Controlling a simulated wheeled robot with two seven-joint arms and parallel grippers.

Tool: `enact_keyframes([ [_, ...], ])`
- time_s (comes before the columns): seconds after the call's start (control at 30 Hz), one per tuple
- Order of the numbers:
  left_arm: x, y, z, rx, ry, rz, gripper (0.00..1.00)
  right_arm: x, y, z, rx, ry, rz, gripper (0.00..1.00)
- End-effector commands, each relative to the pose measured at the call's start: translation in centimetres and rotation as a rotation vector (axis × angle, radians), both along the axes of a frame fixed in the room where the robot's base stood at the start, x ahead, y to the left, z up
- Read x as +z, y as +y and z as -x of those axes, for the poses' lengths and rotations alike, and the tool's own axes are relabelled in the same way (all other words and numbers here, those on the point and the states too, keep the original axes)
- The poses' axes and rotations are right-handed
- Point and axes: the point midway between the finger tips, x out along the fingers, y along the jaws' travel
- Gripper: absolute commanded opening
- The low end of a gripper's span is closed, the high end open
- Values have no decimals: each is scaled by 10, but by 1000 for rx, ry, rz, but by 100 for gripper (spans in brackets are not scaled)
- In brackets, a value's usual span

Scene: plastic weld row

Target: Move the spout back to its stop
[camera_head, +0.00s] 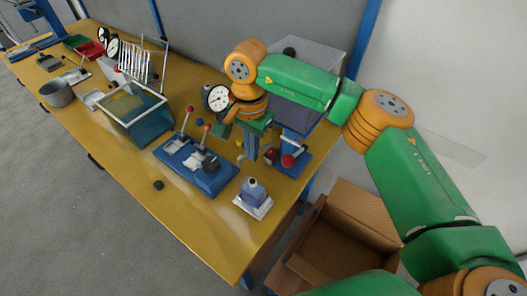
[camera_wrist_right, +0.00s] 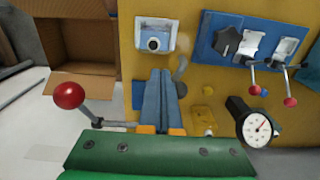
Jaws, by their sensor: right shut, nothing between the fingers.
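A small grey curved piece (camera_wrist_right: 182,70), which looks like the spout, shows just right of my fingers in the wrist view. In the head view a pale grey piece (camera_head: 241,158) shows just left of the fingers; I cannot tell surely that it is the same part. My right gripper (camera_head: 252,157) points down over the table, its fingers together and empty; they also show in the wrist view (camera_wrist_right: 160,73). The fingers are beside the curved piece; whether they touch it is unclear. Its base and any stop are hard to make out. My left gripper is out of view.
A blue fixture with clamps (camera_head: 197,165) stands left of my right gripper. A small white-based device (camera_head: 253,193) stands in front. A red-knobbed lever (camera_head: 289,160) is close on the right, a dial gauge (camera_head: 218,98) behind. A cardboard box (camera_head: 345,230) stands beyond the table's right end.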

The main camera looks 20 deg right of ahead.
Motion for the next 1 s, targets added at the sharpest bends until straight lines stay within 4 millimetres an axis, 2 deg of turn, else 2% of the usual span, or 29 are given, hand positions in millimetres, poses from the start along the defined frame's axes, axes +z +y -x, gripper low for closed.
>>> enact_keyframes([
  [1.0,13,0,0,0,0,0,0,2,7,-16,-1,1,1,0],
])
